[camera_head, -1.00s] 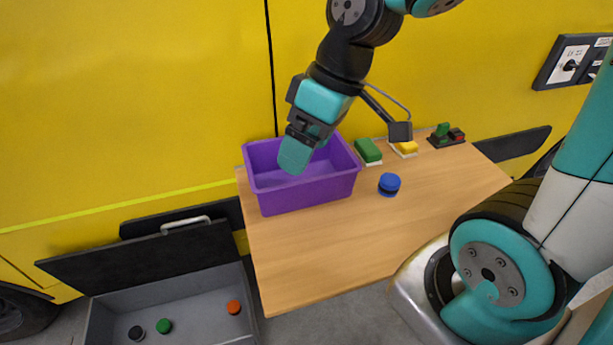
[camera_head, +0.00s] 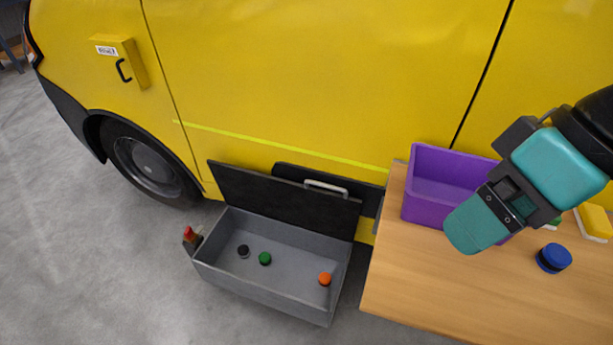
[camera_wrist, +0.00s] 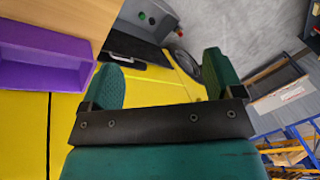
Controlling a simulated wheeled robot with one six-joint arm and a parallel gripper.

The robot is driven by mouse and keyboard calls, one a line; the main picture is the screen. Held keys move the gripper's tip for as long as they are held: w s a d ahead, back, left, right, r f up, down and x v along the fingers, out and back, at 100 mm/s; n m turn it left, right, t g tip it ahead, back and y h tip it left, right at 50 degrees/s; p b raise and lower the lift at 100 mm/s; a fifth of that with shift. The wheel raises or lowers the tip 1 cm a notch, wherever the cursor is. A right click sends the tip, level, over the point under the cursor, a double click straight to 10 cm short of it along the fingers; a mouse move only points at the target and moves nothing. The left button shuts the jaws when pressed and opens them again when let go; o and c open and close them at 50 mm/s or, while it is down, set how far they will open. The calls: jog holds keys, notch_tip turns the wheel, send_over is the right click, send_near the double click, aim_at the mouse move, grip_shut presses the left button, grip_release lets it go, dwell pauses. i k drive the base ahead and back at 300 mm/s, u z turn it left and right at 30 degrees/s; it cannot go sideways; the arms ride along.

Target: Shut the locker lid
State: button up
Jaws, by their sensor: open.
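The locker (camera_head: 262,293) is a grey open box on the floor, left of the table. Its black lid (camera_head: 285,207) stands up along the back edge, open, with a light grey handle (camera_head: 326,188) near its top right. A black, a green and an orange round piece lie inside. My gripper (camera_head: 466,236) is above the table, right of the locker and well apart from the lid. In the wrist view my gripper (camera_wrist: 163,82) has its two teal fingers spread with nothing between them. The locker shows small at the top of that view (camera_wrist: 128,20).
A purple bin (camera_head: 432,205) stands on the wooden table (camera_head: 420,285), beside a blue round piece (camera_head: 554,258) and a yellow block (camera_head: 594,222). A yellow vehicle (camera_head: 330,80) is close behind. A red-topped bottle (camera_head: 191,238) stands at the locker's left end. Floor in front is clear.

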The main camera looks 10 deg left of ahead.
aim_at(322, 212)
jog(key=k, duration=0.55)
jog(key=u, duration=0.55)
jog(key=i, duration=1.25)
jog(key=z, duration=0.25)
